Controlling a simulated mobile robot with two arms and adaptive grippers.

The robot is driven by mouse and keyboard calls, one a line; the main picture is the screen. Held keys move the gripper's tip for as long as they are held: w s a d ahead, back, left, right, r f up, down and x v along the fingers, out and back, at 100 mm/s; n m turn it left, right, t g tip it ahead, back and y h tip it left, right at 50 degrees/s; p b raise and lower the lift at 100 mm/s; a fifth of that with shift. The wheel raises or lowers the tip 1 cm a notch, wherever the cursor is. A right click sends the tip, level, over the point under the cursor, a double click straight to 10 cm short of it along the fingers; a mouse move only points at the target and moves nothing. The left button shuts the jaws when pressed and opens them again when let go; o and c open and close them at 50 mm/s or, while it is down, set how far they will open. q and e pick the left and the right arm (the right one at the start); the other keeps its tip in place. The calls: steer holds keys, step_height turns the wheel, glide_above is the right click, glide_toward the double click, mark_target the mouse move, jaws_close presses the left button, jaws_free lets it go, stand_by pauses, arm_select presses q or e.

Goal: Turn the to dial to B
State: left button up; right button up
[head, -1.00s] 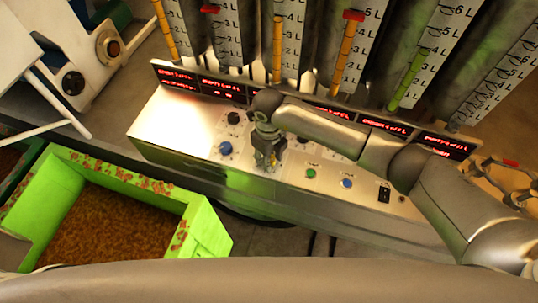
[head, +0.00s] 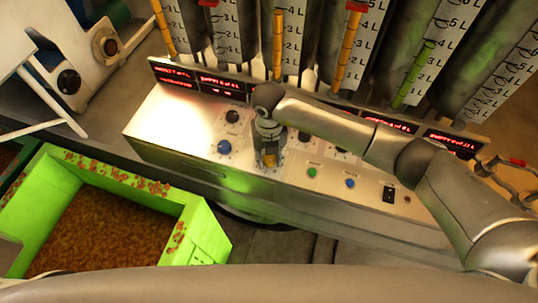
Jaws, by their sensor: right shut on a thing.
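A sloped steel control panel (head: 165,125) with several dials and buttons crosses the middle of the head view. My right gripper (head: 270,163) points down at the panel, right of a blue dial (head: 224,147). Its fingers are shut on a small yellowish dial (head: 270,158), mostly hidden between them. I cannot read the dial's letters or its pointer. My left gripper is not in view.
A black dial (head: 232,116), a green button (head: 312,172), a blue button (head: 350,183) and a black switch (head: 389,194) are on the panel. Red displays (head: 222,85) and tall level gauges stand behind. A green bin (head: 205,235) with brown grain is front left.

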mark_target(268, 157)
steer(key=shift+m, duration=0.5)
steer(key=o, duration=1.1)
step_height(268, 157, up, 12)
steer(key=shift+a, duration=0.1)
stand_by(0.4)
